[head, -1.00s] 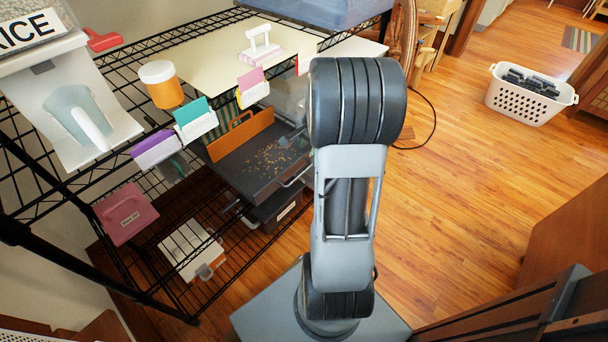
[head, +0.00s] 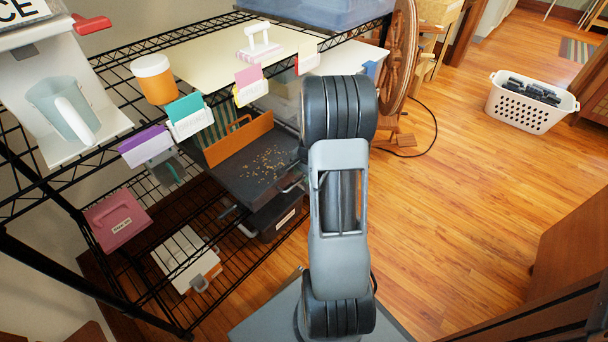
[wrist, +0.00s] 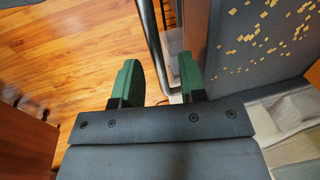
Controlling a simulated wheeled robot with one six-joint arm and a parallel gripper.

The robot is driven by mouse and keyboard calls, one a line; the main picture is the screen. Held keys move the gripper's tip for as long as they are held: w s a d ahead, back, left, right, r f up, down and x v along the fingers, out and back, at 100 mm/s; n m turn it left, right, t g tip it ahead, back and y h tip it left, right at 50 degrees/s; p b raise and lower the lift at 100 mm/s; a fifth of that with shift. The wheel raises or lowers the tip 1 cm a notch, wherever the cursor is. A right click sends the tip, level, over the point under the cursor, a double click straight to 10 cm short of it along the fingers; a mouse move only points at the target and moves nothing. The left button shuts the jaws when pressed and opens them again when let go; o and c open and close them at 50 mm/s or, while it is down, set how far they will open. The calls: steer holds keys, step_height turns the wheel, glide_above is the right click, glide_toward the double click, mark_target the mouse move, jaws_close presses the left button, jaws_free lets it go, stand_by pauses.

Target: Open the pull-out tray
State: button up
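The pull-out tray (head: 238,184) is a dark grey flat tray with yellowish crumbs on it, on the black wire rack left of my arm. It also shows at the right of the wrist view (wrist: 240,75). A grey bar handle (wrist: 154,50) runs along its front. My gripper (wrist: 158,68) is open, with green fingers on either side of the bar in the wrist view. Gaps show beside the bar, and I cannot tell whether a finger touches it. In the head view my arm hides the gripper and part of the tray front.
A dark labelled bin (head: 272,216) sits below the tray. An orange panel (head: 238,138) stands behind it. A white laundry basket (head: 530,103) and a spinning wheel (head: 398,50) stand beyond. Wooden floor (head: 450,200) is open on the right.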

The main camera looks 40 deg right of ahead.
steer(key=shift+c, duration=0.4)
jaws_close()
